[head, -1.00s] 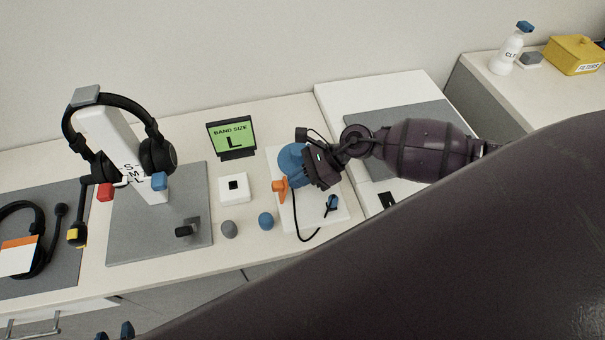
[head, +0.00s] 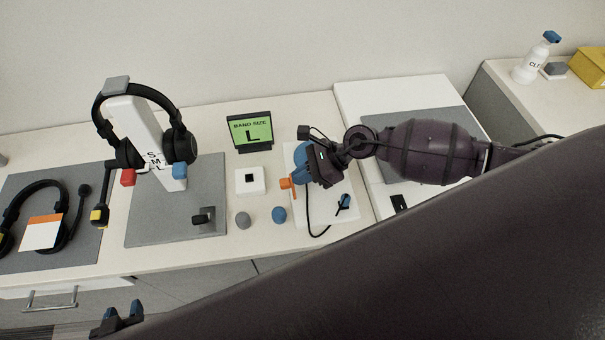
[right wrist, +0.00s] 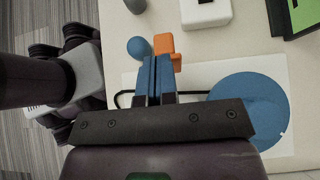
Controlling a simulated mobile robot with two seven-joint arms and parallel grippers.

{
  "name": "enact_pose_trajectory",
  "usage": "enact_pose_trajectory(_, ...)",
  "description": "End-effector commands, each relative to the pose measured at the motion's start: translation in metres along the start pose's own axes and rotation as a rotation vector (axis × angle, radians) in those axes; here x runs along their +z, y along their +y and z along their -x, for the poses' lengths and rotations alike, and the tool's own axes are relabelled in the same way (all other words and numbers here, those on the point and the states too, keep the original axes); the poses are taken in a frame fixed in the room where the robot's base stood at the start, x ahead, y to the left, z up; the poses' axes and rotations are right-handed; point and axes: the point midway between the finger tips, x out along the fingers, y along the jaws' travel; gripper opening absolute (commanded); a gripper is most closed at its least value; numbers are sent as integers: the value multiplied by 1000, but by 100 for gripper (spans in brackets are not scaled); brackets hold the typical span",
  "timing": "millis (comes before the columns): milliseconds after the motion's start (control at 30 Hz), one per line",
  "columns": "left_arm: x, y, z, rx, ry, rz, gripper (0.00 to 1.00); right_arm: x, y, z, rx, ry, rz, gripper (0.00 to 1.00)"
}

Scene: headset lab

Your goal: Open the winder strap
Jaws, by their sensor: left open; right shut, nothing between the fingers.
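The winder is a blue disc (head: 302,154) on a white plate (head: 322,217), partly hidden by my right gripper in the head view. It also shows in the right wrist view (right wrist: 250,108). The orange strap (head: 286,183) is at the disc's near left. In the right wrist view the strap (right wrist: 164,45) is just beyond my right fingertips. My right gripper (right wrist: 158,62) is shut and empty, its tips close against or touching the strap; I cannot tell which. My left gripper (head: 122,314) is open and empty at the lower left, in front of the counter.
A black cable (head: 310,222) with a blue-ended plug (head: 344,202) lies on the plate. A blue ball (head: 279,214), a grey ball (head: 243,220) and a white box (head: 250,181) stand to the left. A headset (head: 180,145) hangs on a white stand. A green sign (head: 250,131) stands behind.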

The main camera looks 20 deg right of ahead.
Motion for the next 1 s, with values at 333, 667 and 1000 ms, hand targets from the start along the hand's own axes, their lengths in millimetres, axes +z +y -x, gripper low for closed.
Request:
enact_pose_trajectory(333,-3,0,0,1,3,-1,43,2,0,2,0,0,1,0)
enact_pose_trajectory(667,-12,-1,5,0,4,-1,43,12,0,10,0,0,2,0)
enact_pose_trajectory(1000,-4,-1,6,-1,-3,0,43,12,-3,10,-1,0,2,0)
